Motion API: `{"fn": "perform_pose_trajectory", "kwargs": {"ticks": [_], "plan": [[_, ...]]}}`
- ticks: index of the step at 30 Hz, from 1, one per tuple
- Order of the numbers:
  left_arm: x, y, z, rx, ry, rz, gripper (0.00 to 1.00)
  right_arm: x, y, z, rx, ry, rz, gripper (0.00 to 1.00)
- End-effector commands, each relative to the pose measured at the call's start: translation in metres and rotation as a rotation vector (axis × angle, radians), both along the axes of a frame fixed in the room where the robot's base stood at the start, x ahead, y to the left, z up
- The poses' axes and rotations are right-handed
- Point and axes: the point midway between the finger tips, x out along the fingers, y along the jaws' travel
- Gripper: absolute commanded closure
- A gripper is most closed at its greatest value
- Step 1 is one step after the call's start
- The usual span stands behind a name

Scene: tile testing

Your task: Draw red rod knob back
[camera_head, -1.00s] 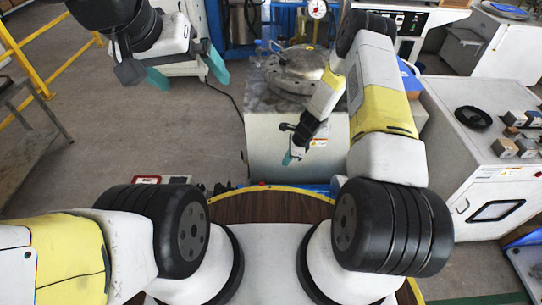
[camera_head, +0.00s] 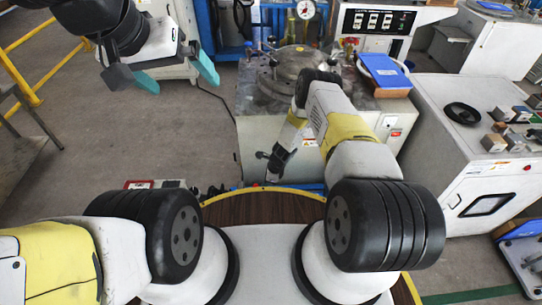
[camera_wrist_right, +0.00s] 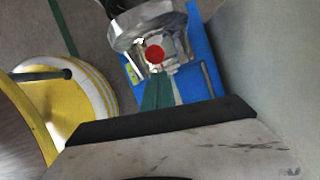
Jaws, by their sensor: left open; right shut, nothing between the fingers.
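The red rod knob (camera_wrist_right: 155,54) shows as a round red end in the right wrist view, in front of a metal fitting (camera_wrist_right: 152,20) on a blue base (camera_wrist_right: 205,50). My right gripper (camera_wrist_right: 160,80) is shut and empty. Its teal fingertips point at the knob from just below it in that view; I cannot tell if they touch it. In the head view the right fingers are hidden and the knob cannot be made out. My left gripper (camera_head: 177,76) is open and empty above the floor at upper left.
A grey cabinet (camera_head: 225,135) with a round metal disc (camera_head: 290,70) on top stands beyond my right arm. A blue-topped box (camera_head: 384,70) sits on its right side. A white cabinet (camera_head: 480,150) stands at right, a yellow railing (camera_head: 20,75) at left.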

Motion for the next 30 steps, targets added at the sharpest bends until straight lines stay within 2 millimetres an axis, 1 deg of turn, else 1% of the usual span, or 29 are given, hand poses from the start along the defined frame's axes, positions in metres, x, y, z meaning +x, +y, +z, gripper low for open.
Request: {"fn": "perform_pose_trajectory", "kwargs": {"ticks": [1, 4, 15, 17, 21, 23, 30], "plan": [[0.000, 0.000, 0.000, 0.000, 0.000, 0.000, 0.00, 0.000, 0.004, -0.001, -0.001, 0.000, 0.002, 1.00], [0.000, 0.000, 0.000, 0.000, 0.000, 0.000, 0.00, 0.001, 0.009, -0.001, -0.001, 0.000, 0.001, 1.00], [0.000, 0.000, 0.000, 0.000, 0.000, 0.000, 0.00, 0.002, 0.011, -0.001, -0.001, 0.000, -0.001, 1.00], [0.000, 0.000, 0.000, 0.000, 0.000, 0.000, 0.00, 0.002, 0.015, -0.001, -0.001, 0.000, 0.001, 1.00], [0.000, 0.000, 0.000, 0.000, 0.000, 0.000, 0.00, 0.001, 0.034, -0.001, -0.001, 0.000, 0.003, 1.00], [0.000, 0.000, 0.000, 0.000, 0.000, 0.000, 0.00, 0.001, 0.040, -0.001, -0.001, 0.000, 0.002, 1.00], [0.000, 0.000, 0.000, 0.000, 0.000, 0.000, 0.00, 0.001, 0.044, -0.001, 0.004, 0.001, 0.001, 1.00]]}}
